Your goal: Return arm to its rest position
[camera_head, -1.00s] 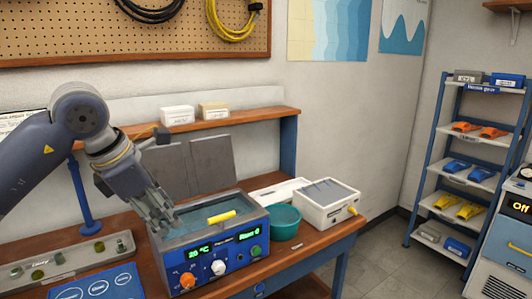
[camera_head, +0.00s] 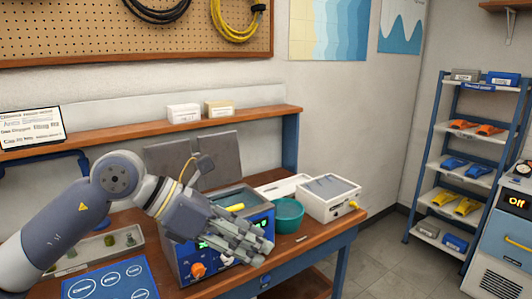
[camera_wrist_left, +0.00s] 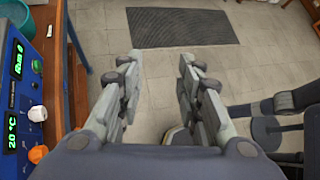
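My left arm comes in from the left in the head view, and its grey left gripper (camera_head: 264,244) is in front of the blue bath unit (camera_head: 186,264), pointing right and slightly down. It covers much of the unit's front panel. In the left wrist view the two fingers (camera_wrist_left: 158,66) stand apart with nothing between them, above the floor (camera_wrist_left: 165,95). The unit's panel with its green display (camera_wrist_left: 17,60) is at the left edge there. My right gripper is not in view.
A yellow piece (camera_head: 235,207) shows at the bath's top. A teal bowl (camera_head: 287,213) and a white box (camera_head: 329,199) stand right of it on the workbench (camera_head: 340,236). A shelf rack (camera_head: 437,160) stands farther right. Floor beyond the bench looks clear.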

